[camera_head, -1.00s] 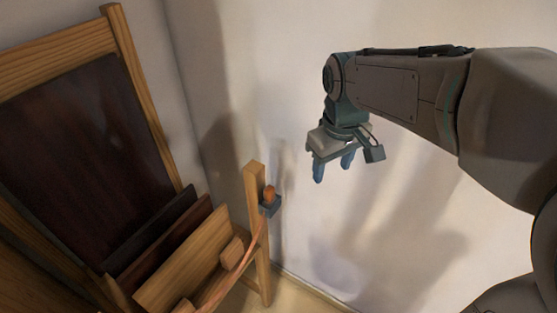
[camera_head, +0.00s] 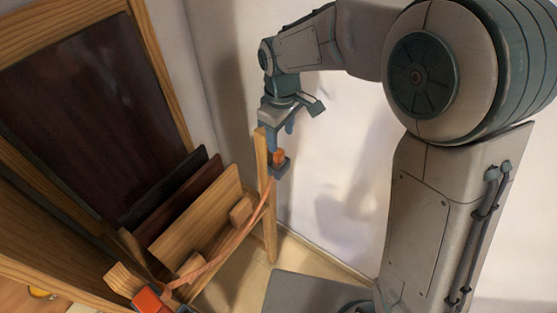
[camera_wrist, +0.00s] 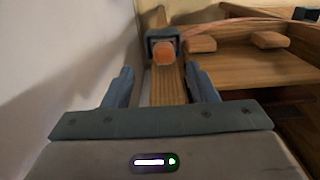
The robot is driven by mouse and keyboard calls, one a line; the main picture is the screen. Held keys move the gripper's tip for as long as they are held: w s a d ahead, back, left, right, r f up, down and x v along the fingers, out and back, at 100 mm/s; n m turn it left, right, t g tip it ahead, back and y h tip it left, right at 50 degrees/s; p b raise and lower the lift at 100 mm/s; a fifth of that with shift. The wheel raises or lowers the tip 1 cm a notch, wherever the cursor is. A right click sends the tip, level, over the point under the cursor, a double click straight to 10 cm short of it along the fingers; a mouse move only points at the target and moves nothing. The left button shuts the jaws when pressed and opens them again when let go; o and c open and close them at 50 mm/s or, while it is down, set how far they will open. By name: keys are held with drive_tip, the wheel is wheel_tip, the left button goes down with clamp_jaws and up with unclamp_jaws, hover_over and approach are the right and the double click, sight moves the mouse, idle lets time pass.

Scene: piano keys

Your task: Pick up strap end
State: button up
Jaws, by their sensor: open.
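The orange strap end (camera_head: 279,156) sits in a blue-grey holder (camera_head: 281,170) on the side of a wooden post (camera_head: 264,200). From it a thin pinkish strap (camera_head: 245,226) runs down to the lower left. My gripper (camera_head: 280,138) is open and empty, just above the strap end at the post's top. In the wrist view, the orange strap end (camera_wrist: 164,53) shows beyond and between my two spread fingers, apart from them. The holder (camera_wrist: 153,36) is behind it, with the post below.
A wooden frame with a dark panel (camera_head: 75,105) stands at the left. Upright boards (camera_head: 192,215) and small wooden blocks (camera_head: 241,211) sit beside the strap. A red-orange piece (camera_head: 148,300) is at the lower left. The pale wall (camera_head: 345,150) is close behind the post.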

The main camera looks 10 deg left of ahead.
sight(279, 151)
drive_tip(key=shift+s+a+f+p, duration=0.1)
drive_tip(key=shift+f+p, duration=0.15)
drive_tip(key=shift+f, duration=1.15)
drive_tip(key=shift+s+a+f+p, duration=0.1)
drive_tip(key=shift+f+p, duration=0.1)
drive_tip(key=shift+f, duration=1.15)
clamp_jaws()
